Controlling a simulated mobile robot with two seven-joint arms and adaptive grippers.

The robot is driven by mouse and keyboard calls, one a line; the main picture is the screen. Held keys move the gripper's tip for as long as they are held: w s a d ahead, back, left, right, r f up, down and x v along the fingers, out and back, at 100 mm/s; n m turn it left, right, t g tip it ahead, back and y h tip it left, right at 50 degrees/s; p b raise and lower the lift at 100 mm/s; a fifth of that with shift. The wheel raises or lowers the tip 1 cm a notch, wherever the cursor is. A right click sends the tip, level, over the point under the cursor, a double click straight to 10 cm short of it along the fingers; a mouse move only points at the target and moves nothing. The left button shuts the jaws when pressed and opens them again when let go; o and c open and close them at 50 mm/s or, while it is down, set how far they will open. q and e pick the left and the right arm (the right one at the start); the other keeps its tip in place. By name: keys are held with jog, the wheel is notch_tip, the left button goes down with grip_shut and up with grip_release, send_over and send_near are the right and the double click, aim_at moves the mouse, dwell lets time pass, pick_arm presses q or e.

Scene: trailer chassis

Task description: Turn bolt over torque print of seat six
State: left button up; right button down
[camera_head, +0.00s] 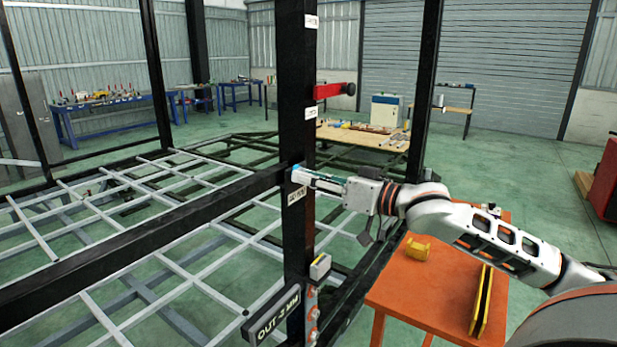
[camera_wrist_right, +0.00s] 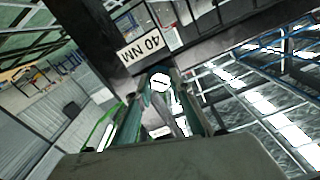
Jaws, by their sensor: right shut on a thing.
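My right gripper (camera_head: 305,177) reaches in from the right to the black upright post (camera_head: 297,75) in the head view. In the right wrist view its two green-edged fingers (camera_wrist_right: 161,96) are shut on a pale round bolt (camera_wrist_right: 160,82), whose end shows a dark slot. A white torque print (camera_wrist_right: 145,45) reading "40 NM" is beside the bolt on the dark frame. In the head view a print (camera_head: 297,194) sits just below the fingertips, too small to read surely. My left gripper is not in view.
An "OUT-2 MM" plate (camera_head: 272,315) is low down. An orange table (camera_head: 400,295) with yellow parts stands below my right arm. A grey lattice frame (camera_head: 150,240) spreads left.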

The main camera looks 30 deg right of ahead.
jog(key=shift+f+m, duration=0.1)
jog(key=shift+m, duration=1.2)
jog(key=c, duration=1.8)
grip_release()
jog(key=shift+v, duration=6.15)
